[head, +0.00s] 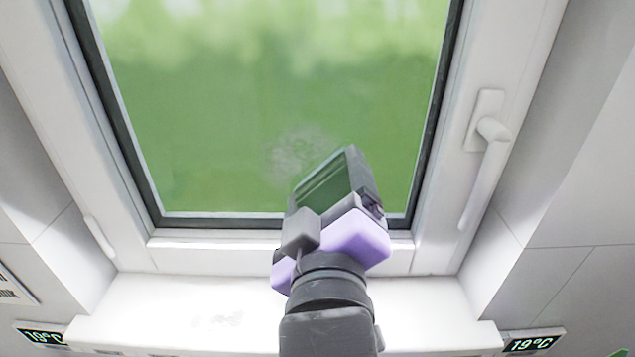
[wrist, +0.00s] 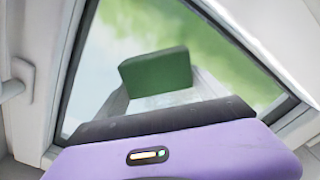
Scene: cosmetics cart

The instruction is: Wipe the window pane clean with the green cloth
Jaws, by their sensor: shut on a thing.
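The window pane (head: 260,90) shows a blurred green outside and fills the upper middle of the head view. A pale, whitish smudge (head: 300,150) is on its lower part, just above and left of my gripper. My gripper (head: 328,180) is in front of the pane's lower edge, tilted, and shut on the green cloth (wrist: 155,72). In the wrist view the cloth looks like a dark green, block-like pad standing beyond the purple hand, with the pane behind it. I cannot tell whether the cloth touches the glass.
A white frame with a dark seal surrounds the pane. A white window handle (head: 487,150) sticks out on the right side of the frame. A white sill (head: 180,310) runs below. Small 19°C displays (head: 533,343) are at the lower corners.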

